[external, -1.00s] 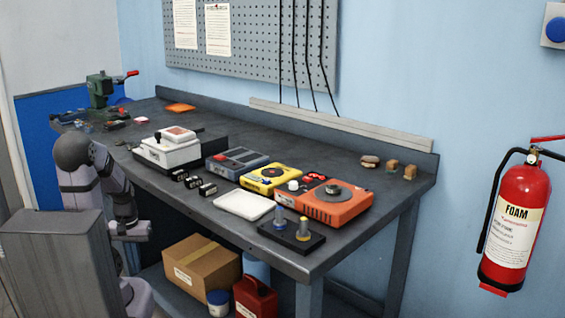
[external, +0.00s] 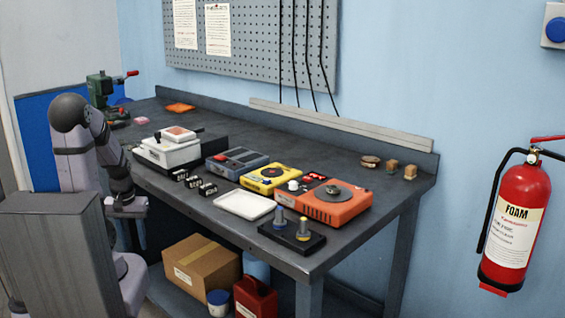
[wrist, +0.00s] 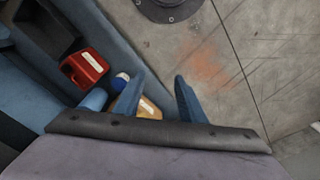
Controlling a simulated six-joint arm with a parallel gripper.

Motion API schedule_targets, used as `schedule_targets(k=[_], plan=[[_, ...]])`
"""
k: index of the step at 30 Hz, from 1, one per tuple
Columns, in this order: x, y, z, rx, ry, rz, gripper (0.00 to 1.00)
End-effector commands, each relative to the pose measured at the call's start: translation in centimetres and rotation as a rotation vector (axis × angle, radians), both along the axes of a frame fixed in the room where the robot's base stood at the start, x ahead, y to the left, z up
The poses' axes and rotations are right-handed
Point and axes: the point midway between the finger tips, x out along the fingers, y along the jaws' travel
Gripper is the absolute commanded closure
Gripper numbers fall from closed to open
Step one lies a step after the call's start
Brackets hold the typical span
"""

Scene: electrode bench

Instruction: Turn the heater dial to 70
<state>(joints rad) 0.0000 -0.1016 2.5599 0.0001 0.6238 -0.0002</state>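My gripper (external: 128,207) hangs off the front edge of the bench at the left, away from the devices on top. In the wrist view its two blue fingers (wrist: 159,78) are apart with nothing held between them. On the bench stands an orange unit (external: 337,209) with a round grey plate on top. Left of it is a yellow unit (external: 262,186) with a round dark dial face. A small white knob (external: 293,186) shows between them. I cannot tell which of these is the heater dial, and no scale or number is readable.
A blue-grey box (external: 237,163), a white device (external: 172,152), a white tray (external: 244,205) and a black block with two posts (external: 292,237) stand on the bench. The bench (external: 225,217) has its front edge near my arm. A red can (wrist: 84,68) is on the lower shelf.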

Motion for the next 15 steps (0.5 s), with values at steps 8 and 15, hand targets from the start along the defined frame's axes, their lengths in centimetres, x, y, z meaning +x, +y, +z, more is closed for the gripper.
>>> schedule_targets(k=[8,15], plan=[[1.9,-0.2,9.2,-0.001,-0.055,-0.015,0.63],[4.2,-1.2,15.8,-0.004,-0.099,-0.085,0.63]])
